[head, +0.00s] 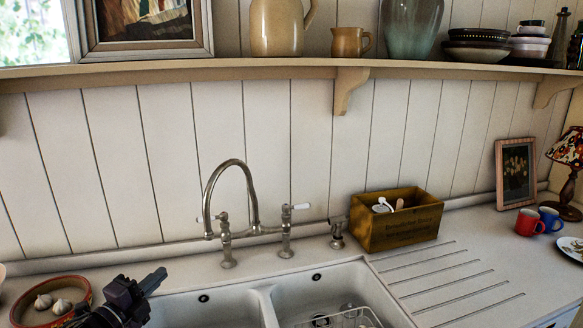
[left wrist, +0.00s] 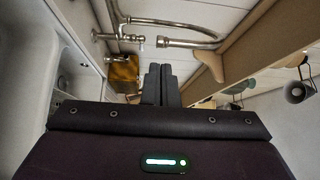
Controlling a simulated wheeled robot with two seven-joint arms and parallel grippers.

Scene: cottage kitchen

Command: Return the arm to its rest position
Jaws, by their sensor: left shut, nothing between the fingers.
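My left gripper (head: 150,280) is at the lower left of the head view, in front of the sink's left side and close to a red-rimmed bowl. Its fingers are together with nothing between them. In the left wrist view the shut fingers (left wrist: 158,85) point toward the wall behind the sink, with the tap (left wrist: 165,42) beyond them. My right gripper does not show in either view.
The double sink (head: 250,300) has a tall curved tap (head: 255,200) behind it. The bowl (head: 15,312) holds garlic bulbs. A wooden box (head: 400,232), red mug (head: 526,222), blue mug (head: 549,219) and lamp (head: 570,150) stand to the right. A laden shelf (head: 250,70) runs above.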

